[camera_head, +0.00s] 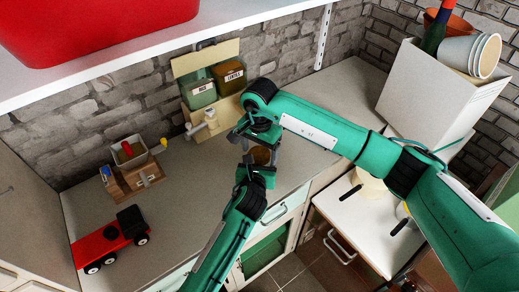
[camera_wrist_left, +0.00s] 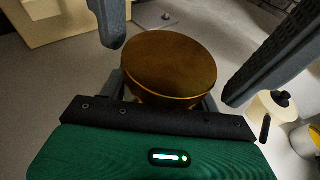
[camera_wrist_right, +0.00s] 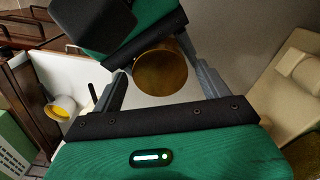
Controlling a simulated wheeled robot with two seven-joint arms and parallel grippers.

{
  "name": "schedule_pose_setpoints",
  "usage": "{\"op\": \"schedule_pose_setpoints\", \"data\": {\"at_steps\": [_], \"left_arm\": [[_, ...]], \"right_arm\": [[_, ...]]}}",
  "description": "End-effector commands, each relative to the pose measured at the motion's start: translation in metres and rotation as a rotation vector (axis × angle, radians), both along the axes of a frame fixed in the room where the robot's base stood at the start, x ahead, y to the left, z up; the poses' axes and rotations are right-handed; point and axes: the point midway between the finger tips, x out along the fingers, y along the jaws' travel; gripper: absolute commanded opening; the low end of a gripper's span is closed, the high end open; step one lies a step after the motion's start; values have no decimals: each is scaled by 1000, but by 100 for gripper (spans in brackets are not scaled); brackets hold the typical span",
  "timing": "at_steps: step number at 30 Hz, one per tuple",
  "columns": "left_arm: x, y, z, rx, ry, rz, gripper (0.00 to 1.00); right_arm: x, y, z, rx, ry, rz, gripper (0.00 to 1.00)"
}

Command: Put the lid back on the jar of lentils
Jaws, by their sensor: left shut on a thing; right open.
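A brown, round, short cylinder (camera_head: 260,156) with a flat face is between my two grippers above the counter's front edge. I cannot tell whether it is the lid, the jar of lentils or both together. My left gripper (camera_head: 250,172) is shut on it, and the cylinder fills the left wrist view (camera_wrist_left: 168,68). My right gripper (camera_head: 254,138) is open, with its fingers spread to either side of the cylinder in the right wrist view (camera_wrist_right: 160,72).
A wooden box (camera_head: 136,178) and a red toy truck (camera_head: 108,240) sit to the left. A white bin (camera_head: 428,100) stands right. The counter's middle left is clear.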

Motion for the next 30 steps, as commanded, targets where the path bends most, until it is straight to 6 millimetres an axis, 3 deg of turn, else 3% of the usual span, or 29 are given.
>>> {"op": "schedule_pose_setpoints", "data": {"at_steps": [12,22,30], "left_arm": [[0,0,1,-1,-2,-1,0],[0,0,1,0,-2,0,0],[0,0,1,-1,-2,-1,0]], "right_arm": [[0,0,43,0,-2,1,78],[0,0,46,-1,-1,1,76],[2,0,71,-2,-5,3,76]]}}
